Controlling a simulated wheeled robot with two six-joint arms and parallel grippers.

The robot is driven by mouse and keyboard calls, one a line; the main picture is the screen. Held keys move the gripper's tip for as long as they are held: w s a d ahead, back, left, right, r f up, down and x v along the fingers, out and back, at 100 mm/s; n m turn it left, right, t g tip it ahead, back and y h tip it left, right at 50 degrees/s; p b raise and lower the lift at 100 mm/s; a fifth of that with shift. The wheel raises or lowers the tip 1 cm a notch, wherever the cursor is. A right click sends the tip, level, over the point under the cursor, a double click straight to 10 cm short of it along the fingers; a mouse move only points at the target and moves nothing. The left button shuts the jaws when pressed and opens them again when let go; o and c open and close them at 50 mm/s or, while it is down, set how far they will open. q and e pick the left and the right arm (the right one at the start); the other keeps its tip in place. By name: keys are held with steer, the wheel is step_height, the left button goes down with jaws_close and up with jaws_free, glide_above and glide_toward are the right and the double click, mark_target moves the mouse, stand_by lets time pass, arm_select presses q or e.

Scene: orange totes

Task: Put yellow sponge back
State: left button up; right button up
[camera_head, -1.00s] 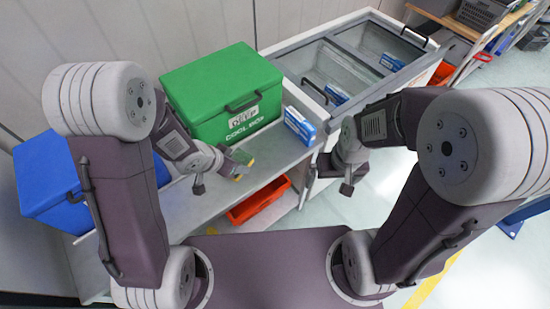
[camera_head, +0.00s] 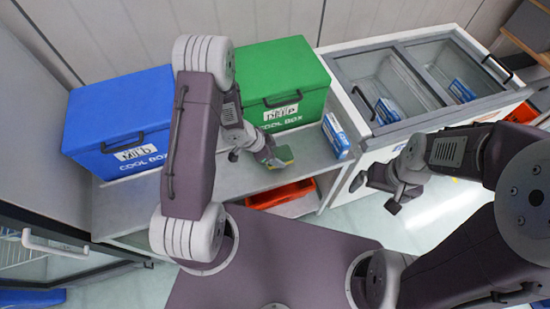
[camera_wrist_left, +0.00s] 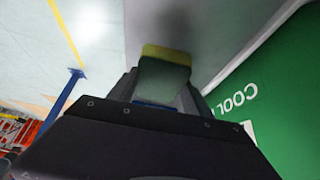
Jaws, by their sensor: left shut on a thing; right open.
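A sponge (camera_head: 284,154), yellow on one face and dark green on the other, is in my left gripper (camera_head: 272,160). The gripper is shut on it, above the grey counter and in front of the green cool box. In the left wrist view the sponge (camera_wrist_left: 163,75) sticks out between the two fingers, its yellow edge at the far end. My right gripper (camera_head: 377,190) is open and empty, in front of the glass-topped freezer.
A blue cool box (camera_head: 118,112) and a green cool box (camera_head: 275,80) stand on the counter (camera_head: 222,178). A blue-white carton (camera_head: 336,136) stands right of the green box. An orange tote (camera_head: 281,193) sits below the counter. The freezer (camera_head: 350,75) is at the right.

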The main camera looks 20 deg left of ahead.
arm_select(q)
steer(key=shift+w+a+f, duration=0.1)
steer(key=shift+a+f, duration=0.1)
steer(key=shift+a, duration=0.25)
step_height(320, 180, down, 4)
steer(key=shift+d+r+b, duration=0.1)
steer(key=shift+d+b, duration=0.05)
steer(key=shift+b, duration=0.3)
steer(key=shift+w, duration=0.1)
steer(key=shift+f, duration=0.2)
steer(key=o, duration=1.4)
